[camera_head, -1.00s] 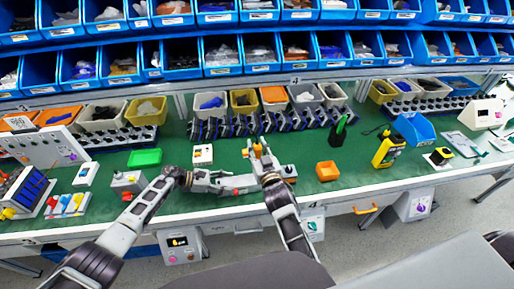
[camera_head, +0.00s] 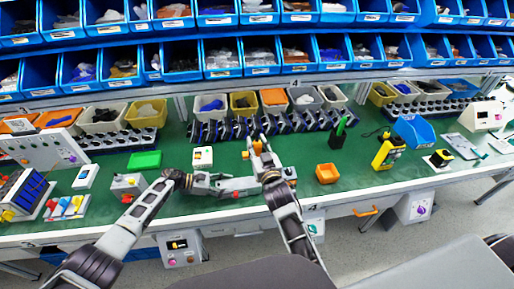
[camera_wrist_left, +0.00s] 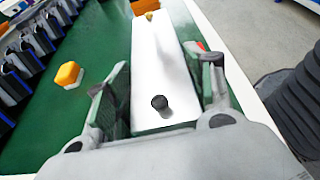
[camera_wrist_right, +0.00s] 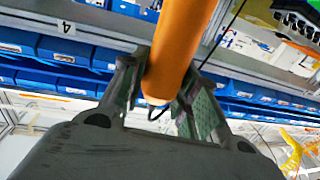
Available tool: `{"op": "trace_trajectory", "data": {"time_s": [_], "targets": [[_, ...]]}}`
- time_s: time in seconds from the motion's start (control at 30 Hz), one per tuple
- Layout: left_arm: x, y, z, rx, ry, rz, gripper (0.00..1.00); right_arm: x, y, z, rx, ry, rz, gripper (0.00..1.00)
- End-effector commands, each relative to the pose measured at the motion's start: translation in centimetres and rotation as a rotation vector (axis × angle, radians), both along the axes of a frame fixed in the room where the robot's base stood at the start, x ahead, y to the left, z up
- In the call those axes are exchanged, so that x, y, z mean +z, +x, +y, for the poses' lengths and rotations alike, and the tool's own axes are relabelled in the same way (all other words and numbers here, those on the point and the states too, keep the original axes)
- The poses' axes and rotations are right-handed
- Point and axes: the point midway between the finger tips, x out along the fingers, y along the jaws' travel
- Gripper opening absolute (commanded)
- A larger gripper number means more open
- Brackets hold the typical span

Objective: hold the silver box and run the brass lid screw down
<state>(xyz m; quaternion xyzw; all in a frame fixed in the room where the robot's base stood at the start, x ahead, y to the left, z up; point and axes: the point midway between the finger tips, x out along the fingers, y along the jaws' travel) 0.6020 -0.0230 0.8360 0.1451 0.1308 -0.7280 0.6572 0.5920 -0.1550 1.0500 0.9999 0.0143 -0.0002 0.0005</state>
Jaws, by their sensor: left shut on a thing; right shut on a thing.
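The silver box (camera_wrist_left: 160,55) is a long pale block on the green bench, seen in the left wrist view. My left gripper (camera_wrist_left: 158,72) is shut across its sides; in the head view the left gripper (camera_head: 255,185) is partly behind my right forearm, which hides most of the box. A black knob (camera_wrist_left: 160,103) stands on the box top. A small brass piece (camera_wrist_left: 149,15), seemingly the lid screw, shows near the far end, just under an orange part. My right gripper (camera_wrist_right: 163,75) is shut on an orange cylindrical handle (camera_wrist_right: 182,45); it also shows in the head view (camera_head: 257,150).
A yellow-orange button block (camera_wrist_left: 68,75) is beside the box, apart from it. An orange bin (camera_head: 327,172) stands to the right, with a yellow device (camera_head: 388,152) beyond. A white switch block (camera_head: 203,157) is behind my left arm. Racks line the back; bench between bin and device is clear.

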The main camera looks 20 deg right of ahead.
Motion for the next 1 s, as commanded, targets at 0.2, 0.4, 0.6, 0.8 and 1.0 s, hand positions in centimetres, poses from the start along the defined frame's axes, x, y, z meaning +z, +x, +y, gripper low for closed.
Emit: {"op": "trace_trajectory", "data": {"time_s": [0.2, 0.4, 0.6, 0.8, 1.0], "targets": [[-0.1, 0.0, 0.0, 0.000, 0.001, 0.000, 0.10, 1.2, 0.0, 0.0, 0.000, 0.001, -0.005, 0.00], [-0.1, 0.0, 0.0, 0.000, 0.001, 0.000, 0.10, 1.9, 0.0, 0.0, 0.000, 0.000, -0.005, 0.00], [-0.1, 0.0, 0.0, 0.000, 0.001, 0.000, 0.10, 2.2, 0.0, 0.0, 0.000, 0.000, -0.004, 0.00], [-0.1, 0.0, 0.0, 0.000, 0.001, 0.000, 0.57, 2.2, 0.0, 0.0, 0.000, 0.000, -0.004, 0.00], [-0.1, 0.0, 0.0, 0.000, 0.001, 0.000, 0.78, 2.2, 0.0, 0.0, 0.000, 0.000, -0.004, 0.00]]}}
